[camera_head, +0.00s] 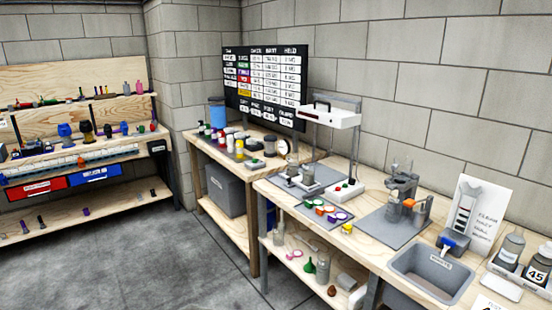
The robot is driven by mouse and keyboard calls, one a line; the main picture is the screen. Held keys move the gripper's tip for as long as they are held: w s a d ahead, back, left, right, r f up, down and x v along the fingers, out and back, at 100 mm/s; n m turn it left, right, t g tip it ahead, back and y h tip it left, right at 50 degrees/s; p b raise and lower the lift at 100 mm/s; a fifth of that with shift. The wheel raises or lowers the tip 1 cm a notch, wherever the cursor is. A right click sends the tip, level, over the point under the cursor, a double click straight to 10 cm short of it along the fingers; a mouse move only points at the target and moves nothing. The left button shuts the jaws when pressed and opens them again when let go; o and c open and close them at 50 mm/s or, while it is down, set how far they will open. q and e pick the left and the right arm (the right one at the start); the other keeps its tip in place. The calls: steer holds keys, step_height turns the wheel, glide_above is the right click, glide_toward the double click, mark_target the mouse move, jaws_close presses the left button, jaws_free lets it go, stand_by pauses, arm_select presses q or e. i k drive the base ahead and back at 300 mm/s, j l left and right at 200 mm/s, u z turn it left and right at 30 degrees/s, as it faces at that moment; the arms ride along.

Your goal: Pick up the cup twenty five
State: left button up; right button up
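I cannot single out a cup marked twenty five. At the right edge, a white tray (500,282) holds grey rounded containers. The nearer one (544,258) stands by a white label reading 45 (536,275) and is cut by the frame edge. The farther one (511,246) has a label too small to read. Small colored rings or cups (329,211) lie on a grey mat (310,208) on the middle bench. Neither of my grippers shows in this view.
A grey sink (432,274) is set into the right bench (357,253). A metal stand device (402,186) stands behind it. A shelf rack (80,118) stands left. The grey floor (140,262) is clear.

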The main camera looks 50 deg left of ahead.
mark_target(347, 226)
steer(key=j+u, duration=0.1)
steer(key=j, duration=1.35)
steer(key=j+u, duration=0.15)
steer(key=j, duration=0.6)
steer(key=i+j+u, duration=0.1)
steer(key=j, duration=0.6)
steer(key=i+j, duration=0.15)
steer(key=j, duration=0.6)
steer(key=k+u, duration=0.05)
